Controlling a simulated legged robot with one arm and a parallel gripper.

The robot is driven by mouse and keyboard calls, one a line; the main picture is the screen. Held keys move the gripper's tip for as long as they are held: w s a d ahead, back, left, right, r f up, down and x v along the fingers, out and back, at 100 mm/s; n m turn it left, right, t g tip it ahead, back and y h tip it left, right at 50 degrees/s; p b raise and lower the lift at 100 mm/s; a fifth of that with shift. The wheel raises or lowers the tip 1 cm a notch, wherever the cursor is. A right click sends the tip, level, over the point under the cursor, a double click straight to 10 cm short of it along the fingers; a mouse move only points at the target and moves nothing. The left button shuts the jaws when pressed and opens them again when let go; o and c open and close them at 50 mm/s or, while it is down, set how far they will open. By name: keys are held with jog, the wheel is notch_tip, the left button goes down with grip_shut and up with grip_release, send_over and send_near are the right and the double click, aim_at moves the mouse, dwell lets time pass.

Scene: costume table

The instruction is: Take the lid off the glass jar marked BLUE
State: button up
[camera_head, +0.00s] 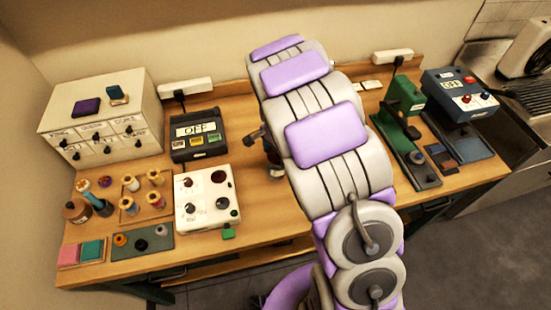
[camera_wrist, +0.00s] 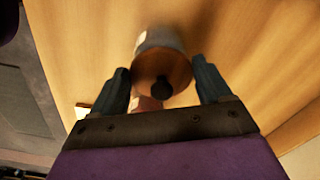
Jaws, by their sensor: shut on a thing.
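My gripper (camera_wrist: 161,66) has a finger on each side of a round brown lid (camera_wrist: 170,67) with a dark knob, and is shut on it. Below the lid the greyish jar (camera_wrist: 160,38) shows, with a small pale patch at its side; no word can be read on it. I cannot tell whether the lid still touches the jar. A second pinkish round top (camera_wrist: 148,103) shows close by, partly hidden by my gripper. In the head view my arm covers most of this spot; only part of a jar (camera_head: 277,172) shows beneath my gripper (camera_head: 262,148).
The wooden table (camera_head: 262,220) is bare in front of my arm. To the left stand a white control box (camera_head: 207,198), a dark device reading OFF (camera_head: 198,137), spools and a drawer cabinet (camera_head: 100,115). To the right are a green machine (camera_head: 402,98) and a blue box (camera_head: 460,92).

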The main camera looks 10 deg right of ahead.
aim_at(276, 159)
jog(key=shift+a+f, duration=0.15)
jog(key=shift+a, duration=0.35)
jog(key=shift+c, duration=1.2)
jog(key=shift+a+r, duration=0.15)
jog(key=shift+r, duration=0.05)
jog(key=r, duration=0.1)
jog(key=r+p, duration=0.1)
jog(key=r, duration=0.1)
jog(key=shift+d+r, duration=0.1)
jog(key=shift+d, duration=0.3)
jog(key=shift+s+d+r, duration=0.1)
jog(key=shift+s+r, duration=0.05)
jog(key=shift+s, duration=0.15)
jog(key=s+d, duration=0.2)
jog(key=s, duration=0.2)
jog(key=s+d+r+p, duration=0.1)
jog(key=s, duration=0.4)
jog(key=s+d, duration=0.2)
jog(key=s, duration=0.3)
jog(key=shift+s+d+r, duration=0.15)
jog(key=shift+d, duration=0.2)
